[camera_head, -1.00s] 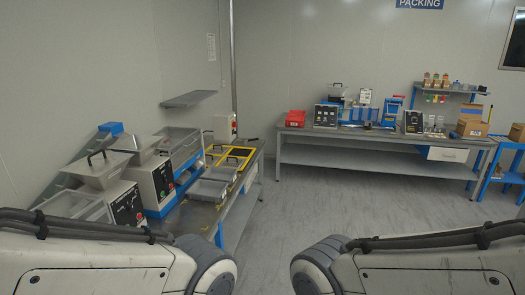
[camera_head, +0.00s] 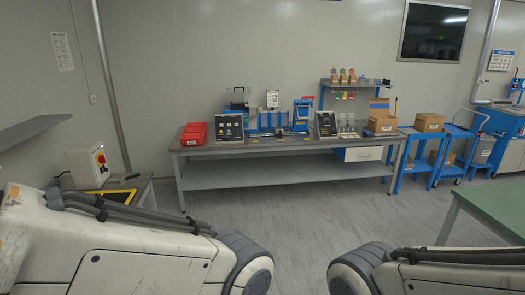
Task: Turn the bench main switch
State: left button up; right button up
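A pale grey switch box (camera_head: 89,168) with a red knob on a yellow plate (camera_head: 100,158) stands on the left bench (camera_head: 135,187), near its far end. It looks like the bench main switch, but its markings are too small to read. My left arm crosses the lower left of the view, in front of the near part of that bench. My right arm lies at the lower right. Both arms are apart from the box. Neither gripper shows in the view.
A long grey bench (camera_head: 290,145) along the back wall carries red bins (camera_head: 193,134), dark panels and cardboard boxes. Blue carts (camera_head: 420,155) stand to its right. A green-topped table (camera_head: 490,208) is at the near right. The floor (camera_head: 300,215) between is clear.

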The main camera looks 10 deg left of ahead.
aim_at(102, 159)
jog(key=z, duration=0.05)
jog(key=i, duration=2.1)
jog(key=u, duration=0.9)
jog(key=i, duration=1.65)
jog(key=u, duration=1.25)
jog(key=i, duration=0.45)
jog(key=u, duration=0.25)
